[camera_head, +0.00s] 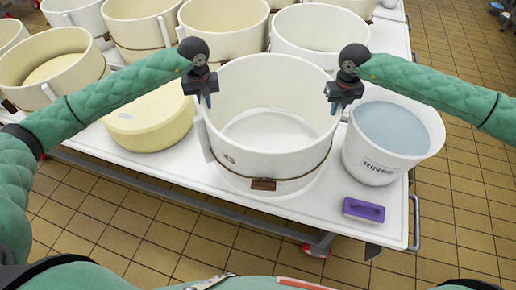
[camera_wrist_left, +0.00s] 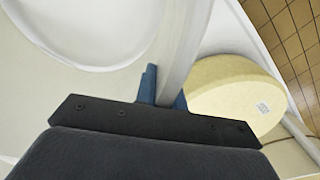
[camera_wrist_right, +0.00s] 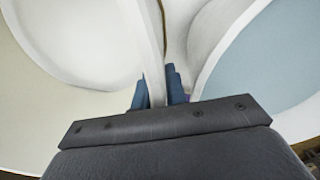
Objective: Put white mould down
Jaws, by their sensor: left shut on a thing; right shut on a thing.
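The white mould (camera_head: 262,160) is a large round open tub with a brown band and a small brown tag low on its front. It stands upright at the front of the white table, or just above it; I cannot tell which. Its inside looks empty. My left gripper (camera_head: 206,98) is shut on the left rim of the mould; the left wrist view shows the blue fingers (camera_wrist_left: 162,88) on either side of the wall. My right gripper (camera_head: 338,102) is shut on the right rim; the right wrist view shows its fingers (camera_wrist_right: 158,90) around the wall.
A yellow cheese wheel (camera_head: 148,118) lies close on the left. A white bucket marked RINSE (camera_head: 372,170), holding bluish liquid, stands close on the right. A purple block (camera_head: 364,210) lies near the table's front right corner. Several other moulds (camera_head: 52,68) stand behind and left. The white table (camera_head: 330,215) ends just in front.

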